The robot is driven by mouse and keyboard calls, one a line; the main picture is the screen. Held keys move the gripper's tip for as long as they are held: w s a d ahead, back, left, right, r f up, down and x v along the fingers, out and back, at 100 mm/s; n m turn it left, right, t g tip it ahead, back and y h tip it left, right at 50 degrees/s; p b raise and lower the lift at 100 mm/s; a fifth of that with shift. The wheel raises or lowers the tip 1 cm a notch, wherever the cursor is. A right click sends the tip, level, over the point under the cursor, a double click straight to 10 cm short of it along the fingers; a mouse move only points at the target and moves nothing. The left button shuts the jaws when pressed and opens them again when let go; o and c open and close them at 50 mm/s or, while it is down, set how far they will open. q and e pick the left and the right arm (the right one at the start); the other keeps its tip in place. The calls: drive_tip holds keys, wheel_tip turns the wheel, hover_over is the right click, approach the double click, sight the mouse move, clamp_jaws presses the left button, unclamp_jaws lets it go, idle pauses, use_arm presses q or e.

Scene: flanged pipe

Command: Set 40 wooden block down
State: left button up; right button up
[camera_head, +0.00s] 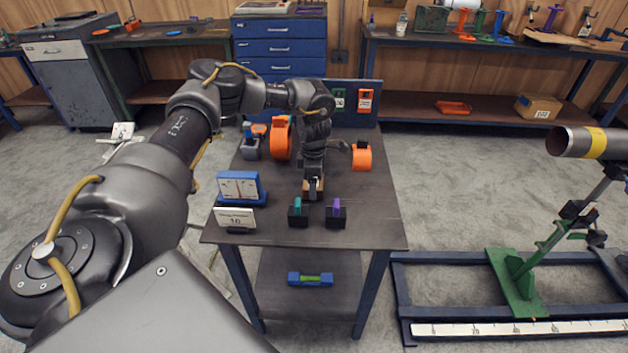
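My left gripper (313,190) points down over the small dark table (375,205), just behind two black holders. A small tan wooden block (319,185) shows at its fingertips, mostly hidden by the fingers, and the gripper appears shut on it. I cannot tell whether the block touches the tabletop. No number is readable on the block. A white card marked 10 (235,219) stands at the table's front left corner. My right gripper is not in view.
Black holders with a teal piece (298,208) and a purple piece (336,208) stand in front of the gripper. A blue gauge box (240,187) is left; orange tools (281,138) (361,157) stand behind. The table's right side is clear. A pipe (585,142) on a green stand is right.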

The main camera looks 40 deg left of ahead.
use_arm(q)
drive_tip(key=shift+f, duration=0.15)
drive_tip(key=o, duration=1)
drive_tip(key=shift+o, duration=0.6)
drive_tip(key=shift+r, duration=0.3)
wheel_tip(320, 180, up, 12)
drive_tip(key=b, duration=0.1)
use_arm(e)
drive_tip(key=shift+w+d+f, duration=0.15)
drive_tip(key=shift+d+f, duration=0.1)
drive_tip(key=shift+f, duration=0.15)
use_arm(q)
drive_tip(key=shift+f, duration=0.1)
